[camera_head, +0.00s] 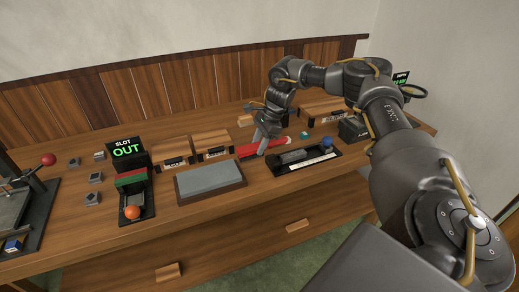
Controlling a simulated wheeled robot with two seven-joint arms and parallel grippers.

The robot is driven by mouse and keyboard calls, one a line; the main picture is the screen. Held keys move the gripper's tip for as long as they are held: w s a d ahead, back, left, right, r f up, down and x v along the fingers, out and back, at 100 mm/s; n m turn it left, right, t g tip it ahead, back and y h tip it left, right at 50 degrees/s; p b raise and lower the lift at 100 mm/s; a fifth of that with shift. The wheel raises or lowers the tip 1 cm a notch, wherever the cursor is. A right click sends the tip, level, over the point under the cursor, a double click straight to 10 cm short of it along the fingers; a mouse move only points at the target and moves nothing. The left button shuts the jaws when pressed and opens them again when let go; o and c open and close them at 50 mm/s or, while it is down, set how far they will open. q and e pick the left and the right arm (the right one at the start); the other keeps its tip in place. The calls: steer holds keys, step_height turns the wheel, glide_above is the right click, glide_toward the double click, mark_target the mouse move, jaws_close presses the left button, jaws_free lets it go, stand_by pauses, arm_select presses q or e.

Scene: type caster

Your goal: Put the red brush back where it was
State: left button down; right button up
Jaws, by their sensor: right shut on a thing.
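The red brush (276,143) lies low over the bench top, behind the black tray and right of the grey slab. A pale tip shows at its right end. My left gripper is not in view.
A black tray (279,169) with a blue ball stands just in front. Labelled wooden boxes (212,141) stand behind.

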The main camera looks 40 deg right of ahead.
steer(key=shift+w+d+f, duration=0.35)
steer(key=shift+d+f, duration=0.05)
steer(key=shift+f, duration=0.25)
step_height(320, 180, down, 3)
steer(key=shift+d+f+p, duration=0.1)
steer(key=shift+p, duration=0.55)
steer(key=o, duration=1)
steer(key=shift+c, duration=0.2)
steer(key=b+v, duration=0.1)
steer(key=v, duration=1.1)
steer(key=shift+b, duration=0.3)
